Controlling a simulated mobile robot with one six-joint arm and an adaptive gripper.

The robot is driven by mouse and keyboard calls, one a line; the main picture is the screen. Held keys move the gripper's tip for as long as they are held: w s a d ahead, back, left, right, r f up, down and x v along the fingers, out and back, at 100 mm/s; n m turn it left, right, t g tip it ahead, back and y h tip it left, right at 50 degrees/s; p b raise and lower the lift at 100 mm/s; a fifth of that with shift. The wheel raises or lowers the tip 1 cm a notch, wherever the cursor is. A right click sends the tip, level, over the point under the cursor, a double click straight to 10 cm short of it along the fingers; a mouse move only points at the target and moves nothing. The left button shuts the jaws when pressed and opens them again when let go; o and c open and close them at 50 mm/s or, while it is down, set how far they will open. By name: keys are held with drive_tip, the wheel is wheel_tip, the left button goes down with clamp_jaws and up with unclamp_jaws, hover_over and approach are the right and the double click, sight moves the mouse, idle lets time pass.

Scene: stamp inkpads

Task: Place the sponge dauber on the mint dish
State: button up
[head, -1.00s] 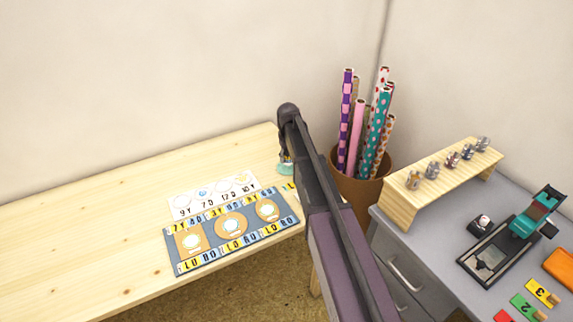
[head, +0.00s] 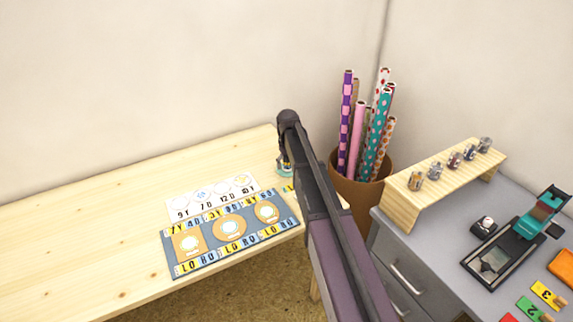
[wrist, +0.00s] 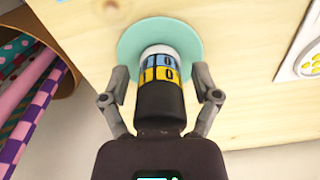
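The sponge dauber (wrist: 159,68) has a white end, blue and yellow bands marked 0, and a dark body. In the wrist view it stands over the round mint dish (wrist: 190,40), its white end apparently on the dish. My gripper (wrist: 162,82) is open, with one finger on each side of the dauber and gaps between. In the head view the mint dish (head: 285,173) shows only in part at the table's right end, beneath my gripper (head: 284,165). The dauber is mostly hidden there by my arm.
A blue-grey mat (head: 213,246) with pads and number labels lies left of the dish, with a white card (head: 212,196) behind it. A brown bin (head: 362,195) of patterned rolls stands right of the table. A grey cabinet holds a wooden riser (head: 440,178) and a teal press.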

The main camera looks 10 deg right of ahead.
drive_tip(key=shift+r, duration=0.1)
idle(0.3)
wheel_tip(320, 180, up, 12)
drive_tip(key=p, duration=1.2)
drive_tip(key=shift+s, duration=0.15)
idle(0.6)
drive_tip(key=s+m, duration=0.1)
drive_tip(key=s, duration=2.7)
drive_tip(key=shift+s+a+m, duration=0.3)
drive_tip(key=shift+m, duration=0.1)
drive_tip(key=shift+r, duration=0.15)
drive_tip(key=shift+r+p, duration=0.15)
drive_tip(key=shift+p, duration=0.25)
